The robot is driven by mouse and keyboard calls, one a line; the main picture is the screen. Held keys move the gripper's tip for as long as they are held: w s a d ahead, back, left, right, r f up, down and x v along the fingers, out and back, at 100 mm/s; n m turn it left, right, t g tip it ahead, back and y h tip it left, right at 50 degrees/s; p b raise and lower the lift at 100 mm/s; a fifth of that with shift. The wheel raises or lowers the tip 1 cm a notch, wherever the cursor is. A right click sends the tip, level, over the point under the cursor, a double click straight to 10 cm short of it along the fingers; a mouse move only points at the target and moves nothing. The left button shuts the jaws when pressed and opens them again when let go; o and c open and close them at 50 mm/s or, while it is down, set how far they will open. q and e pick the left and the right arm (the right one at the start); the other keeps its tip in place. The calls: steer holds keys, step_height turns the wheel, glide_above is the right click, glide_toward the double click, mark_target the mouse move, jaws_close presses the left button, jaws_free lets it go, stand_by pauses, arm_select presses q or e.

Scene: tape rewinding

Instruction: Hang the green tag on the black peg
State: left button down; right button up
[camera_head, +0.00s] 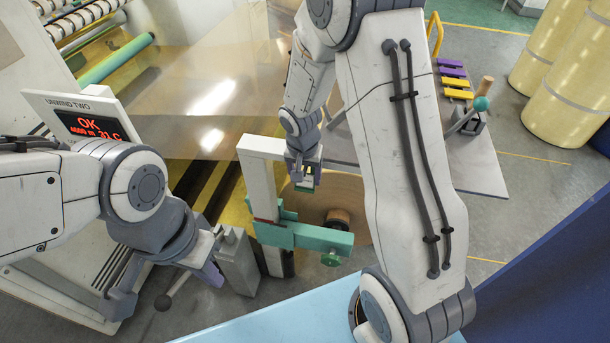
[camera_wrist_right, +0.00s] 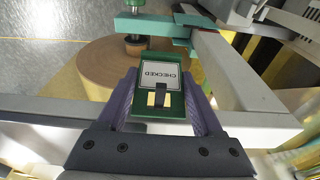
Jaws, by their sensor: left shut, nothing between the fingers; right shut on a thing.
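My right gripper (camera_head: 303,180) is shut on the green tag (camera_head: 304,187), above the teal clamp arm. In the right wrist view the green tag (camera_wrist_right: 158,118) sits between the purple fingers and has a white label reading "CHECKED". My left gripper (camera_head: 212,272) is shut and empty at the left, beside a grey post. I cannot pick out the black peg with certainty in either view.
A teal arm (camera_head: 300,237) on a pale frame post (camera_head: 262,185) reaches over a brown roll (camera_wrist_right: 95,72). Purple and yellow pieces (camera_head: 455,82) lie on the grey table (camera_head: 470,150). Large yellow rolls (camera_head: 560,85) stand at the right. A lit "OK" display (camera_head: 90,125) is at the left.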

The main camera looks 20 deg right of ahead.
steer(key=o, duration=1.3)
steer(key=shift+o, duration=0.2)
step_height(320, 180, up, 10)
steer(key=s+a, duration=0.1)
steer(key=s, duration=0.1)
steer(key=s+a+r+n, duration=0.1)
steer(key=s+a+n, duration=0.3)
steer(key=s, duration=0.3)
steer(key=s+a+r+n+g+y, duration=0.1)
steer(key=s+a+r+n, duration=0.1)
steer(key=s+a+n, duration=0.3)
steer(key=s+a+r+n+y, duration=0.1)
steer(key=s+a+n, duration=0.3)
steer(key=s, duration=0.6)
steer(key=shift+s+a+r+n+g, duration=0.3)
steer(key=shift+s+a+r+n, duration=0.05)
steer(key=shift+r+n, duration=0.25)
